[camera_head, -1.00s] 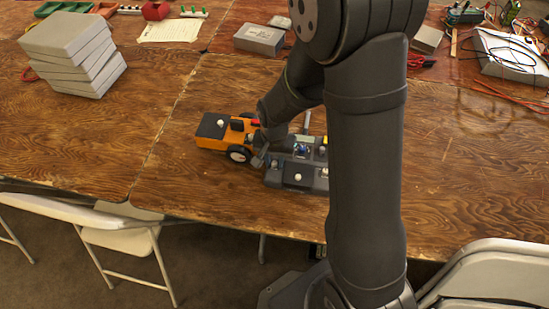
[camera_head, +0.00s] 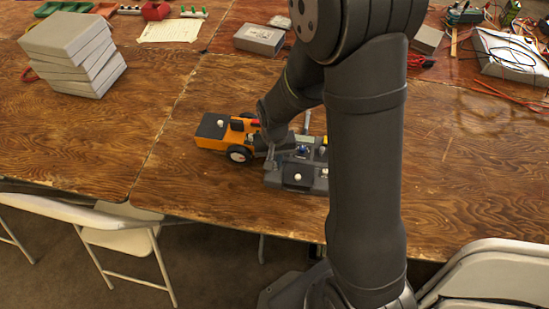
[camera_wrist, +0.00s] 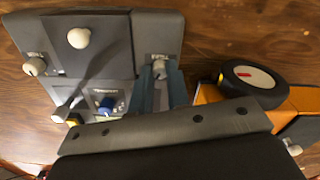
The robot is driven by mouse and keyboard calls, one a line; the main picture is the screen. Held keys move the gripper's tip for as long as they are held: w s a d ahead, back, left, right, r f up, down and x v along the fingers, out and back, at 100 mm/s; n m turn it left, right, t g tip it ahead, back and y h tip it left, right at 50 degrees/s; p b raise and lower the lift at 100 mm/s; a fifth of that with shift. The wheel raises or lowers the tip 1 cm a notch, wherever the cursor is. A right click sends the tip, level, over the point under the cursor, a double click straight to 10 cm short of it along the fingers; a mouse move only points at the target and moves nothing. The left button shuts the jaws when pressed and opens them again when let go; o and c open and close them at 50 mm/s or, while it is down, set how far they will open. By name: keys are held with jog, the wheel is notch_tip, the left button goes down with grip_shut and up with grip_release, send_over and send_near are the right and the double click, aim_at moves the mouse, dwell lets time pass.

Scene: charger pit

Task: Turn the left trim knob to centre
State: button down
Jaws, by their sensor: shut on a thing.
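A dark grey transmitter box (camera_head: 312,187) lies on the wooden table, right of an orange and black toy vehicle (camera_head: 207,131). In the wrist view the box's panel (camera_wrist: 95,75) shows upside down. The left trim knob (camera_wrist: 160,68), pale grey, is on the vehicle side of the panel. My gripper (camera_wrist: 158,84) is shut on this knob, with one bluish finger on each side. In the head view my gripper (camera_head: 269,150) comes down at the left edge of the box. The knob is hidden there, and its pointer is too small to read.
A second pale knob (camera_wrist: 36,66) and a white-tipped stick (camera_wrist: 79,38) stand on the panel, with a blue knob (camera_wrist: 108,105) nearby. The vehicle's black wheel (camera_wrist: 252,78) is close to my gripper. Grey boxes (camera_head: 72,52) are stacked far left.

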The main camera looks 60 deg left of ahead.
jog(key=n, duration=0.5)
jog(key=shift+n, duration=0.3)
dwell(0.4)
jog(key=c, duration=1.6)
grip_release()
jog(key=shift+c, duration=0.2)
jog(key=shift+r, duration=0.1)
notch_tip(320, 180, up, 17)
jog(key=shift+r, duration=0.15)
notch_tip(320, 180, down, 18)
jog(key=shift+r, duration=0.25)
